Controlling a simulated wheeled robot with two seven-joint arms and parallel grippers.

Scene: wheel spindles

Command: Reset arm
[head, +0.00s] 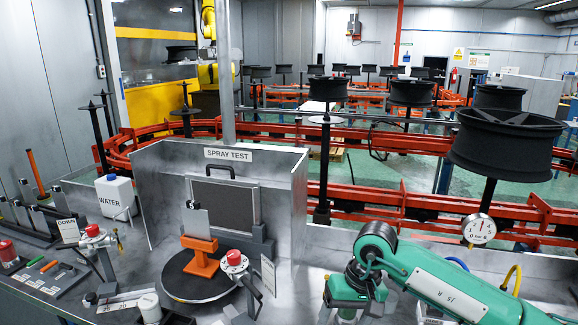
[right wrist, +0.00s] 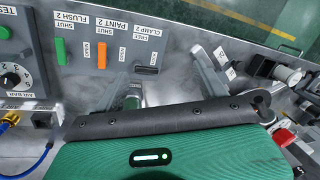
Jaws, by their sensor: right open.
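My right arm (head: 435,280), green with dark joints, comes in from the lower right of the head view and bends down at the front edge. Its fingertips are not clearly visible there. In the right wrist view, the green hand with its dark edge fills the bottom, and the grey fingers of my right gripper (right wrist: 172,80) stand apart above a grey panel. Nothing shows between them. My left arm and gripper are not in view.
A spray test booth (head: 222,205) holds an orange stand (head: 200,257) on a round turntable (head: 175,284). Black wheels (head: 505,143) stand on spindles along a red conveyor (head: 380,205).

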